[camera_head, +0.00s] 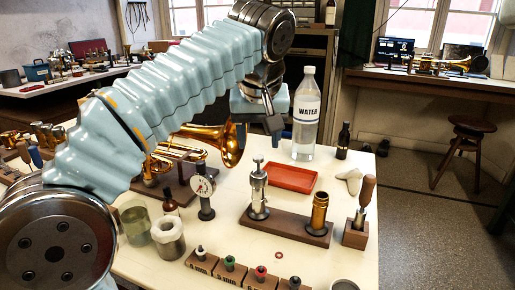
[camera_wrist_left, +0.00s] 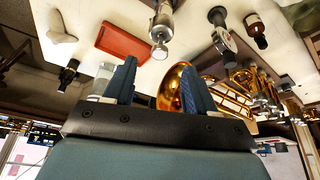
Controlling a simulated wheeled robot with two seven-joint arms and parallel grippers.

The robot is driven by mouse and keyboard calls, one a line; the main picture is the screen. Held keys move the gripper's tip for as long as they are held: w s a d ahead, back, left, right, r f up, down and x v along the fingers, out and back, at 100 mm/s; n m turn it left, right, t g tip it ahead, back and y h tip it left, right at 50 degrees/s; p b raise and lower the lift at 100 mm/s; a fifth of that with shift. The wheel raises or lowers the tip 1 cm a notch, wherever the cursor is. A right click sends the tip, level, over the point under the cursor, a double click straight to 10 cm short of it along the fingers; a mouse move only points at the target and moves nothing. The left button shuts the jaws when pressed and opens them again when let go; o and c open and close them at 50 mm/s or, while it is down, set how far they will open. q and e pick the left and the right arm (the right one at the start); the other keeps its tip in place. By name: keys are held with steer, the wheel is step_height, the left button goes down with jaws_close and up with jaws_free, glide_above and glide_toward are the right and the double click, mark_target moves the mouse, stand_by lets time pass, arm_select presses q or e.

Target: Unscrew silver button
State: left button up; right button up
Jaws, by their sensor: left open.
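A silver valve (camera_head: 258,190) stands upright on a wooden block (camera_head: 288,228) in the middle of the white table. A small silver button (camera_head: 258,159) caps its top; in the wrist view the button (camera_wrist_left: 159,51) shows beyond the fingertips. My left gripper (camera_head: 272,120) is above and behind the valve, near the brass horn. In the wrist view the left gripper (camera_wrist_left: 158,70) has its two blue fingers spread, with nothing held between them. The arm hides part of the gripper in the head view. My right gripper is not in view.
A brass horn (camera_head: 231,146) lies behind the valve. A water bottle (camera_head: 306,115), red tray (camera_head: 290,178) and dark bottle (camera_head: 343,140) stand at the back. A dial gauge (camera_head: 204,187) is left of the valve; a brass cylinder (camera_head: 319,212) is right. Small coloured-knob blocks (camera_head: 228,265) line the front.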

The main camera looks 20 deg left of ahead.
mark_target(258, 156)
arm_select(q)
steer(key=shift+x, duration=2.2)
steer(key=shift+c, duration=0.5)
jaws_close()
steer(key=n, duration=0.2)
steer(key=n+g+y, duration=0.1)
steer(key=shift+w+d+n, duration=0.1)
steer(key=shift+d+n, duration=0.1)
steer(key=shift+n, duration=0.2)
steer(key=shift+a+r, duration=0.1)
steer(key=shift+r, duration=3.1)
